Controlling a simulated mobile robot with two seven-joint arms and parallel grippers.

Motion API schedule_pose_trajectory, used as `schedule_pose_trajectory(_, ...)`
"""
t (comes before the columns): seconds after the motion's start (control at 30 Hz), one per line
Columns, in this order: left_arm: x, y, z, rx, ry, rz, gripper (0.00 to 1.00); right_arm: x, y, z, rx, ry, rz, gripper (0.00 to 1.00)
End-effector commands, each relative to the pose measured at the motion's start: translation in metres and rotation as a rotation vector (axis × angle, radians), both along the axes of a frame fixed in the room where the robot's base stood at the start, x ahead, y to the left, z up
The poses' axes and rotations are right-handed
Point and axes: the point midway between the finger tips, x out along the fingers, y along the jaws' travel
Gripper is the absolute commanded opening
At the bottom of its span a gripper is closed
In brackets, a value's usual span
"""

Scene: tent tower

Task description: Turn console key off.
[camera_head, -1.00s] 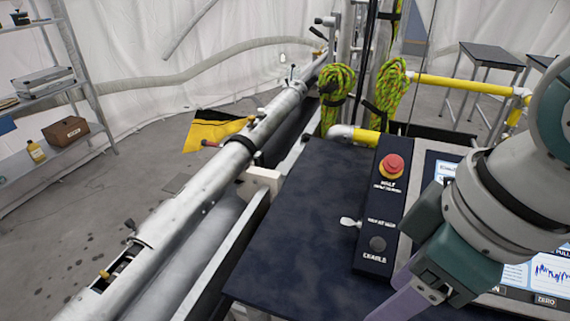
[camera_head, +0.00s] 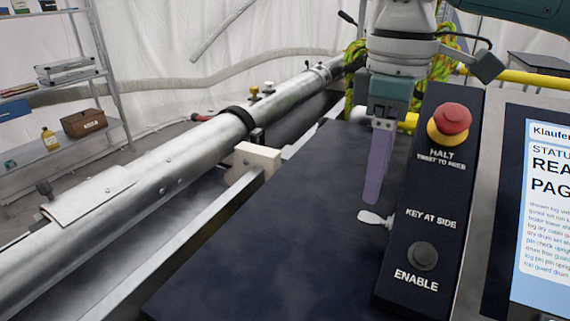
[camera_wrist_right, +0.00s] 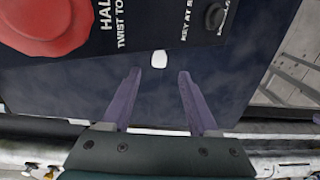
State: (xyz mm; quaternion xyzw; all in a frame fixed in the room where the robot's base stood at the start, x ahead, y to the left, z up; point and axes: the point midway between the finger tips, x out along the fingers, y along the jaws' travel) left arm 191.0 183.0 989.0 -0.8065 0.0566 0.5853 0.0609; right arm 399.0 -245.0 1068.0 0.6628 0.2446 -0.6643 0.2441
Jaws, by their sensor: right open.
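The console key (camera_head: 373,218) is a small silver-white key on the left side of the dark control box (camera_head: 408,258), beside the "KEY AT SIDE" label. In the right wrist view its pale bow (camera_wrist_right: 159,59) lies ahead of the fingertips and between their lines. My right gripper (camera_head: 372,200) has purple fingers pointing down, with the tips just above the key in the head view. In the right wrist view the fingers (camera_wrist_right: 159,75) are apart with nothing between them. My left gripper is not in view.
The red HALT button (camera_head: 452,119) on its yellow base is close to my right gripper. The ENABLE button (camera_head: 423,256) sits below the label. A screen (camera_head: 545,200) stands to the right. The dark console top (camera_head: 290,230) left of the key is clear.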

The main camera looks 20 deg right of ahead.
Motion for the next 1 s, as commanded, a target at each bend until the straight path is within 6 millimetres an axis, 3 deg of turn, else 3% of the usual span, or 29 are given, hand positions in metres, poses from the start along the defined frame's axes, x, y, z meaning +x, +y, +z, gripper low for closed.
schedule_pose_trajectory(0.1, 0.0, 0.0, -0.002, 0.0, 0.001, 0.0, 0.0, -0.001, 0.0, -0.024, -0.001, 0.003, 0.001, 0.6)
schedule_pose_trajectory(0.3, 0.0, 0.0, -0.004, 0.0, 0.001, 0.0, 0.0, 0.0, 0.0, -0.048, -0.001, 0.001, 0.001, 0.6)
schedule_pose_trajectory(0.67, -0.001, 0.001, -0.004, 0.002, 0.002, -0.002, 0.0, 0.0, 0.0, -0.054, 0.0, -0.003, 0.002, 0.59)
schedule_pose_trajectory(1.0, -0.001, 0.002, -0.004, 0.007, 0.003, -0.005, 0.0, 0.0, 0.0, -0.053, 0.0, -0.003, 0.002, 0.21)
